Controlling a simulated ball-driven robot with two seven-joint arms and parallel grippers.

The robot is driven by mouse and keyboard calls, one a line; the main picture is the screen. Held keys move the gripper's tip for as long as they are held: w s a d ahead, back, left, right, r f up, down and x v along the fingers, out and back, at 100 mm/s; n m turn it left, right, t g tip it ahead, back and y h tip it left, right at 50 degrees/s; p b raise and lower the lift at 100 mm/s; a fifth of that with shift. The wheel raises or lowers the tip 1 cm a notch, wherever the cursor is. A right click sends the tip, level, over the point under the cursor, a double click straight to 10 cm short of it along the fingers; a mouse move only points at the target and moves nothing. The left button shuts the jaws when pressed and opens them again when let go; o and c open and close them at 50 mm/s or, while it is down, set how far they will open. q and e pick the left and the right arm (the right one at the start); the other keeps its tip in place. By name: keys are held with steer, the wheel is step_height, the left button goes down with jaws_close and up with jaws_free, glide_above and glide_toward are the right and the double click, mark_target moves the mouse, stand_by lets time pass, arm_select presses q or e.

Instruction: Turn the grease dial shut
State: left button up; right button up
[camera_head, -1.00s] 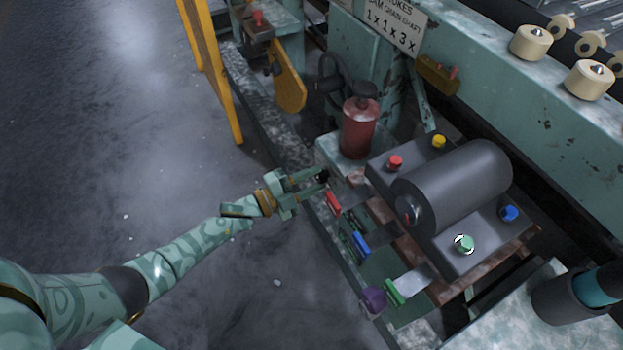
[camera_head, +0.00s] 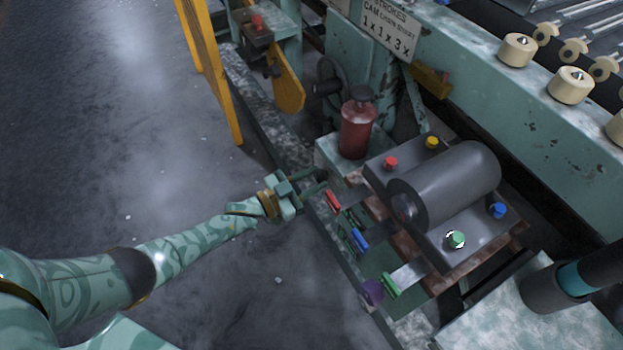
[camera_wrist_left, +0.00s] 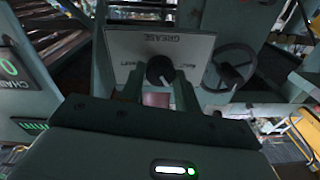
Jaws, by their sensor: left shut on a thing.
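The grease dial is a black round knob (camera_wrist_left: 160,70) on a pale plate (camera_wrist_left: 190,45) lettered GREASE in the left wrist view. It sits between the two fingertips of my left gripper (camera_wrist_left: 158,82), which is shut on it. A light pointer mark shows on the knob's face. In the head view my left gripper (camera_head: 312,184) reaches the near side of the machine, and the dial is mostly hidden by the fingers there. My right gripper is not in view.
A red canister (camera_head: 357,130) stands just beyond the gripper. A grey cylinder housing (camera_head: 445,185) with coloured buttons lies to the right. Red (camera_head: 333,201), blue (camera_head: 360,239) and green (camera_head: 390,284) handles line the near side. A yellow post (camera_head: 215,75) rises behind. Floor at left is clear.

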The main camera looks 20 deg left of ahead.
arm_select(q)
steer(key=n+p, duration=0.1)
steer(key=n, duration=0.5)
steer(key=shift+a+n, duration=0.1)
steer(key=shift+n, duration=0.6)
steer(key=n, duration=0.2)
steer(key=shift+f+n, duration=0.1)
steer(key=shift+n, duration=0.6)
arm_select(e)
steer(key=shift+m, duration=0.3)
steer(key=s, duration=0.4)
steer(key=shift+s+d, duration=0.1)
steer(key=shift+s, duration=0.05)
arm_select(q)
steer(key=shift+s+n+y, duration=0.1)
steer(key=shift+n+y, duration=0.2)
steer(key=o, duration=1)
